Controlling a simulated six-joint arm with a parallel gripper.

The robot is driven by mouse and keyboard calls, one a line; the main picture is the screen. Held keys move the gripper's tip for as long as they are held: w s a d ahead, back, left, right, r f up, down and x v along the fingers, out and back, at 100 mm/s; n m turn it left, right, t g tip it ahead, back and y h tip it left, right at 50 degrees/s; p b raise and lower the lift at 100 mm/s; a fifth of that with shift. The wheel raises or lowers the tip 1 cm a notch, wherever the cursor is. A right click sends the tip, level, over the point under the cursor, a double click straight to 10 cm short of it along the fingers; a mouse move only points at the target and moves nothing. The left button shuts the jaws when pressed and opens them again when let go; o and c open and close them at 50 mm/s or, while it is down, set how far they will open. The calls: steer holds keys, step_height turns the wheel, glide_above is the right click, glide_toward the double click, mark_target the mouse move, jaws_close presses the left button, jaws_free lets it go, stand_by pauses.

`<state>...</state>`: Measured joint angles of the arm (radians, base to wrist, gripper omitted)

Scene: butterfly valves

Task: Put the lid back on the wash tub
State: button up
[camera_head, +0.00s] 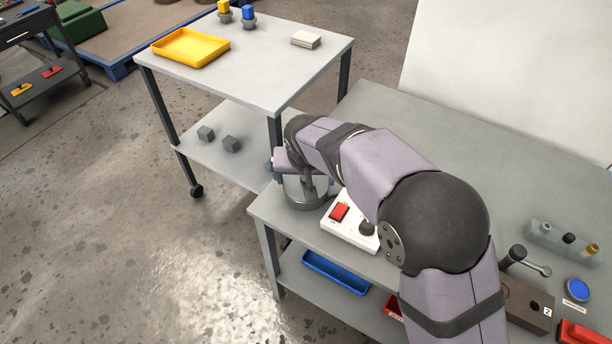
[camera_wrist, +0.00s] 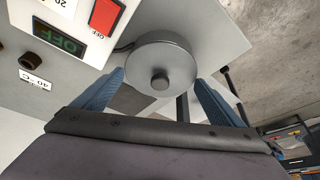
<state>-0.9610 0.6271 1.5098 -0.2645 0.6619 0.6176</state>
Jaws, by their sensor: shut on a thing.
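The wash tub (camera_head: 304,203) is a round grey metal vessel at the left end of the near bench, beside a white control box. The lid (camera_wrist: 160,60) is a round grey disc with a dark central knob (camera_wrist: 160,78) facing the wrist camera. My gripper (camera_wrist: 160,76) has its two blue fingers on opposite sides of the lid, shut on its rim. In the head view my gripper (camera_head: 300,177) is right over the tub, and my arm partly hides it. I cannot tell whether the lid touches the tub or is just above it.
The white control box (camera_head: 345,222) with a red switch stands close right of the tub. A grey cart (camera_head: 270,80) with a yellow tray (camera_head: 190,47) is behind. A blue tray (camera_head: 335,272) is on the lower shelf. The bench edge is close in front.

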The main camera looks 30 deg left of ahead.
stand_by(0.8)
steer(key=o, duration=0.8)
steer(key=shift+r, duration=0.15)
steer(key=shift+r+p, duration=2.05)
steer(key=shift+r, duration=0.3)
steer(key=shift+c, duration=0.5)
jaws_close()
steer(key=shift+f, duration=0.35)
